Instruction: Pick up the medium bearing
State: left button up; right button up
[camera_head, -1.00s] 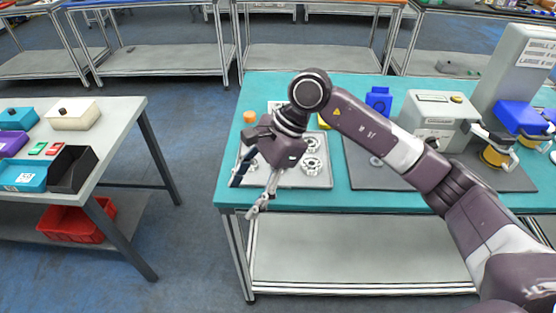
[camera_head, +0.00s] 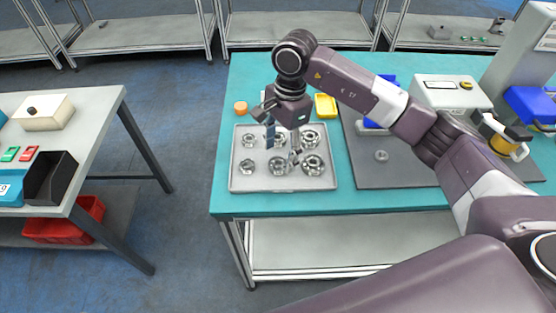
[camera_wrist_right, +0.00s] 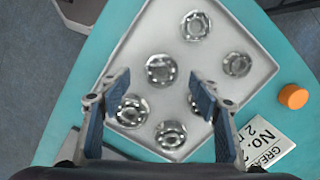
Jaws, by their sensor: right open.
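Metal bearings of several sizes lie in a light grey tray (camera_head: 236,180) on the turquoise table. They run from small at the left to large at the right in the head view. The front medium bearing (camera_head: 278,167) is in the middle column; it also shows in the wrist view (camera_wrist_right: 161,69). The back medium bearing (camera_head: 279,140) is partly hidden by my gripper; in the wrist view (camera_wrist_right: 200,103) the right finger overlaps it. My right gripper (camera_head: 282,147) is open and empty above the middle column, and its spread fingers (camera_wrist_right: 160,92) show in the wrist view. My left gripper is not visible.
A dark mat (camera_head: 400,172) with a white machine (camera_head: 450,92) lies to the right. A separate table with bins (camera_head: 50,178) stands left across a floor gap.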

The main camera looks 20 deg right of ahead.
aim_at(279, 159)
notch_tip(279, 159, down, 2)
jog(key=shift+w+a+f+p, duration=0.1)
jog(key=shift+w+f+p, duration=0.1)
jog(key=shift+p, duration=0.1)
jog(key=shift+s+f, duration=0.1)
jog(key=shift+f, duration=0.25)
jog(key=c, duration=0.3)
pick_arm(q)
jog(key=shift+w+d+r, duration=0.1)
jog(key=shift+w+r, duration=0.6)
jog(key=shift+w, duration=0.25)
pick_arm(e)
jog(key=c, duration=1.1)
